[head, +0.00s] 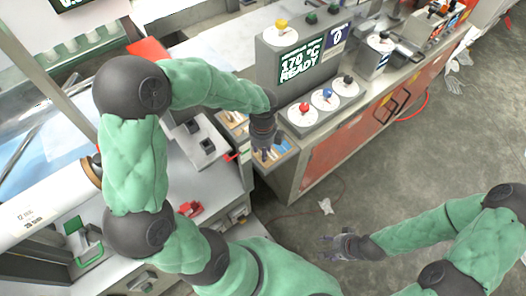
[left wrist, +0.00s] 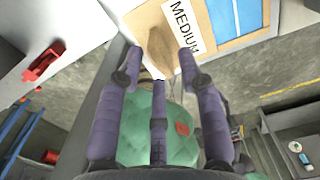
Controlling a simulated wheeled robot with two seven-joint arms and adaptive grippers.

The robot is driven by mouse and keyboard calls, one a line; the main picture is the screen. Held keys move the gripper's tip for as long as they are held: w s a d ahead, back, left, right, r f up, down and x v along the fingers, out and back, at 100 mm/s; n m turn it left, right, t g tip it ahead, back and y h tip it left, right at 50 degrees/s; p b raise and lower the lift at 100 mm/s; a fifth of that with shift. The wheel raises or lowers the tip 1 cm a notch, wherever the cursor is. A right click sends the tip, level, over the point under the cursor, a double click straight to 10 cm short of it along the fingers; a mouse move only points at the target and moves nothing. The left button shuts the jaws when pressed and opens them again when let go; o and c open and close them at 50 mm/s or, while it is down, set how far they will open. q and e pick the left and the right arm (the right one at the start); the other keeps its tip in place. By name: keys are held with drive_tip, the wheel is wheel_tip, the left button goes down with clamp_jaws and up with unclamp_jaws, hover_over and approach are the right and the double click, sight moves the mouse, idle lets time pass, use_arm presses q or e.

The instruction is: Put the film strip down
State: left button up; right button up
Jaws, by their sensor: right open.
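My left gripper (head: 266,152) is over a wooden tray (head: 284,160) with blue pieces at the end of the red-fronted counter. In the left wrist view its purple fingers (left wrist: 158,62) are spread apart, with no object clearly held between them. Beyond the fingertips lie the tray's board with a "MEDIUM" label (left wrist: 180,22) and a blue panel (left wrist: 235,12). A dark brown patch shows on the board between the fingertips; I cannot tell whether it is a shadow or a film strip. No film strip is clearly recognisable. My right gripper (head: 338,246) is open and empty above the floor.
A grey workbench (head: 210,178) is left of the tray. A red object (left wrist: 44,62) sits on it. The floor at right is mostly clear.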

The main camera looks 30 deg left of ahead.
use_arm(q)
wheel_tip(320, 180, up, 10)
drive_tip(key=p, duration=0.2)
drive_tip(key=shift+f, duration=0.2)
idle(0.6)
